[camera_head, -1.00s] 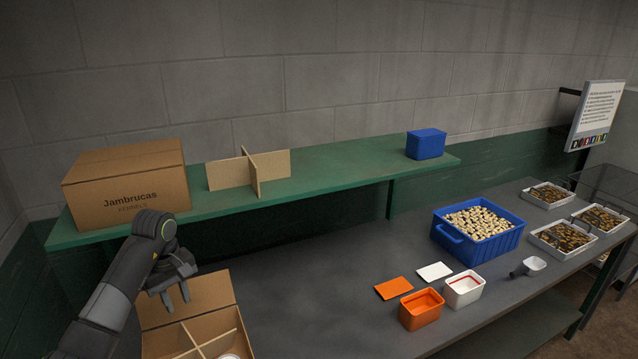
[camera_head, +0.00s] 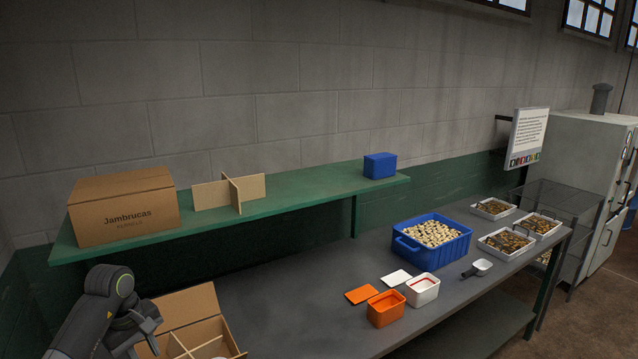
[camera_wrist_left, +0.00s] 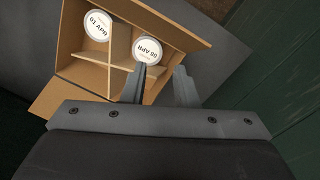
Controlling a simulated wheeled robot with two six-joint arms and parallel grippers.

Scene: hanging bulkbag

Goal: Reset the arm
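My left gripper (camera_head: 150,335) is at the lower left in the head view, beside and just above the open cardboard box (camera_head: 190,302). In the left wrist view its two fingers (camera_wrist_left: 162,85) stand apart with nothing between them. That view also shows the box (camera_wrist_left: 86,75), with dividers and two round white date-labelled lids in it, one lid (camera_wrist_left: 97,25) at the upper left and one (camera_wrist_left: 150,50) beyond a fingertip. How far the fingers are from the lids is unclear. My right gripper is not in view.
A green shelf (camera_head: 290,199) holds a closed carton (camera_head: 122,208), a cardboard divider (camera_head: 229,192) and a blue box (camera_head: 380,165). The grey bench (camera_head: 285,300) carries a blue bin (camera_head: 432,242), orange (camera_head: 386,309) and white (camera_head: 422,290) tubs, a scoop (camera_head: 480,267) and several trays.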

